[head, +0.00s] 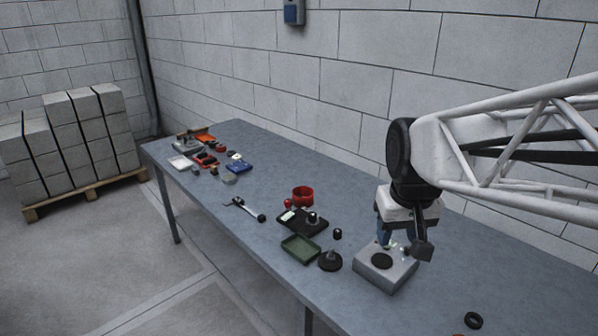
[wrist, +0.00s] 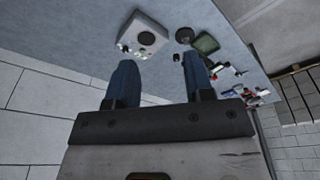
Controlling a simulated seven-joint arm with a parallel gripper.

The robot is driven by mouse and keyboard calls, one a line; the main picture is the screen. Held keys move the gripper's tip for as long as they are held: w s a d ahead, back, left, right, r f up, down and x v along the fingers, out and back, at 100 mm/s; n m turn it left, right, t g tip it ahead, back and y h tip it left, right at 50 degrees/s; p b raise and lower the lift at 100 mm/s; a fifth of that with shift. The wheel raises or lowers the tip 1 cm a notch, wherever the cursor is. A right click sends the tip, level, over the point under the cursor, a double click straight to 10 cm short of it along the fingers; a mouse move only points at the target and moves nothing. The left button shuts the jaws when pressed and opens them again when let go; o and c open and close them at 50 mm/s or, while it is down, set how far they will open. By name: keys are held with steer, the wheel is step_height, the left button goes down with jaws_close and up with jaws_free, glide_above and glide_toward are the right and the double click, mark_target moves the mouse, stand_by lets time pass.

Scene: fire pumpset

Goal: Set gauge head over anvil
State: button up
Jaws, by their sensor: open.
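I cannot tell for sure which part is the gauge head or the anvil. A grey box with a black disc on top (head: 383,262) stands on the bench; it also shows in the wrist view (wrist: 146,40). A round black base with a short post (head: 330,260) stands left of it, and shows in the wrist view (wrist: 184,35). My gripper (head: 386,240) has blue fingers and is over the back of the grey box in the head view, partly hiding it. In the wrist view my gripper (wrist: 160,82) is open, with nothing between its fingers.
A green tray (head: 300,248), a black tray with small parts (head: 300,222), a red ring (head: 303,195) and a small black knob (head: 337,234) lie left. A black ring (head: 473,320) lies front right. More parts crowd the bench's (head: 225,208) far end.

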steer(key=w+a+n, duration=0.1)
steer(key=w+a, duration=0.3)
steer(key=w, duration=1)
steer(key=n+g, duration=0.2)
steer(key=n, duration=0.2)
glide_toward(287, 201)
steer(key=shift+s+d+f, duration=0.25)
steer(key=shift+d+f, duration=0.1)
steer(key=shift+w+a+f, duration=0.3)
steer(key=shift+f, duration=0.05)
steer(key=shift+f, duration=3.9)
jaws_close()
